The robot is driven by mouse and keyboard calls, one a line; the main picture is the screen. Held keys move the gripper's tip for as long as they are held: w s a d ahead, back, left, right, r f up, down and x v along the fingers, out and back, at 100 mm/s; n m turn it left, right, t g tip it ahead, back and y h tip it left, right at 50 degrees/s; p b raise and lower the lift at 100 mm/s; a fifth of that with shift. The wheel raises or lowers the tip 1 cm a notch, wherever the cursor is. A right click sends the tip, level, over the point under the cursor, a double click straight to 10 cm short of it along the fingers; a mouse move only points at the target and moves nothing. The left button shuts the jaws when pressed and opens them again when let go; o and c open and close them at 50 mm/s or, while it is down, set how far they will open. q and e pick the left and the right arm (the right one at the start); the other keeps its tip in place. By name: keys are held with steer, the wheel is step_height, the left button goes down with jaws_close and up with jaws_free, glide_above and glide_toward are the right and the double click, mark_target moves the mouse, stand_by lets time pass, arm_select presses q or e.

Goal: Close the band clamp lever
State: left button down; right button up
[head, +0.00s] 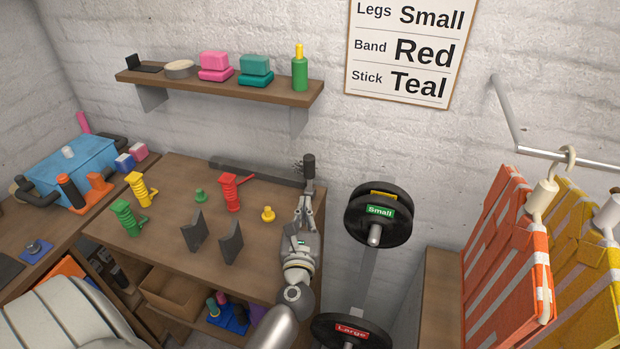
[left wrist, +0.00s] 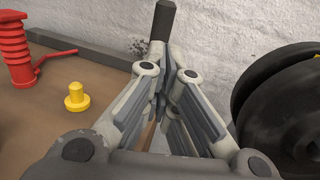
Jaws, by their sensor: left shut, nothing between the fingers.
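A dark upright handle (head: 309,167), which looks like the clamp lever, stands at the back right corner of the workbench, by the end of a long dark grey bar (head: 260,174). It also shows in the left wrist view (left wrist: 163,20), upright just beyond my fingers. My left gripper (head: 308,190) is shut and empty, just in front of the handle and below its top. In the left wrist view its fingers (left wrist: 162,100) are together and hide the handle's lower part. I cannot tell whether they touch it. My right gripper is not in view.
On the workbench (head: 165,235) stand a red ribbed post (head: 231,192), a small yellow knob (head: 268,214) and two dark grey upright plates (head: 195,232). Black weight discs (head: 378,215) hang close to the right of my left arm. The brick wall is close behind.

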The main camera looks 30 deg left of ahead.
mark_target(309, 173)
arm_select(q)
steer(key=p+x, duration=0.2)
steer(key=x, duration=0.8)
steer(key=shift+w, duration=0.15)
steer(key=shift+w+a+r, duration=0.1)
steer(key=shift+w+a, duration=0.05)
steer(key=shift+w, duration=0.1)
